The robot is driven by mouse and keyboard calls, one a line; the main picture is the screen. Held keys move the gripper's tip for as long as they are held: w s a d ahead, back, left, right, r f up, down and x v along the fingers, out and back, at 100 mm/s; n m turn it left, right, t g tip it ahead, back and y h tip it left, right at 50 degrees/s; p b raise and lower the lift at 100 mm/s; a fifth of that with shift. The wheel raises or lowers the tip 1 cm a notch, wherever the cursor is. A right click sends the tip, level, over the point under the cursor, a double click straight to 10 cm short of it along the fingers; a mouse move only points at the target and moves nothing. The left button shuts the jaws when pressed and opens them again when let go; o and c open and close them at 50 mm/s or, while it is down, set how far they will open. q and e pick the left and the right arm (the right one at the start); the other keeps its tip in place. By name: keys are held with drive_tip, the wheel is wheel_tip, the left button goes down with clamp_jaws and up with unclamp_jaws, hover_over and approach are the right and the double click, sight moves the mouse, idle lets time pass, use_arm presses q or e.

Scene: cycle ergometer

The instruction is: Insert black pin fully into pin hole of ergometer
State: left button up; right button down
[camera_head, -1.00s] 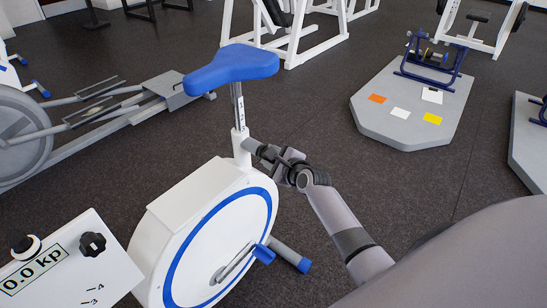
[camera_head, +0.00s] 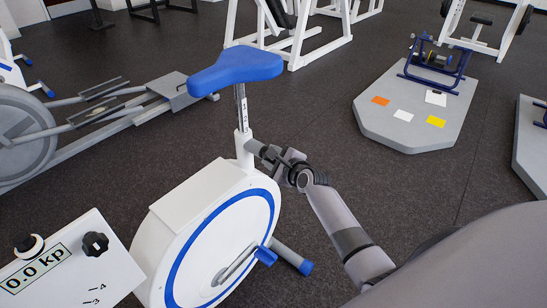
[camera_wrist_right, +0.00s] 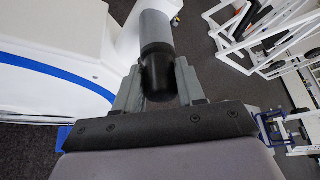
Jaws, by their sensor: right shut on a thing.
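The white and blue ergometer (camera_head: 205,225) stands in the middle of the head view, with its blue saddle (camera_head: 235,67) on a numbered metal post (camera_head: 241,108) above a white seat tube (camera_head: 243,147). My right gripper (camera_head: 266,152) is at the right side of this tube, shut on the black pin. In the right wrist view the black pin (camera_wrist_right: 157,76) lies between the grey fingers, in line with a grey cylinder (camera_wrist_right: 156,31) beyond it. The pin hole is hidden, and I cannot tell how deep the pin sits. My left gripper is not in view.
A control panel (camera_head: 70,265) reading 0.0 kp is at the lower left. A grey platform (camera_head: 410,125) with coloured cards is at the right. Dark floor between them is clear.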

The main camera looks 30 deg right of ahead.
drive_tip(key=shift+w+a, duration=0.1)
drive_tip(key=shift+w, duration=0.15)
idle(0.4)
drive_tip(key=c, duration=0.6)
unclamp_jaws()
drive_tip(key=shift+s, duration=0.15)
drive_tip(key=shift+s+d+p, duration=0.35)
drive_tip(key=shift+s+p, duration=0.2)
drive_tip(key=shift+s, duration=0.1)
drive_tip(key=s+d, duration=0.1)
drive_tip(key=s, duration=0.1)
drive_tip(key=s+p, duration=0.1)
drive_tip(key=s, duration=0.1)
drive_tip(key=s+d+p, duration=0.1)
drive_tip(key=s, duration=0.1)
drive_tip(key=shift+s+d, duration=0.35)
drive_tip(key=shift+s, duration=0.05)
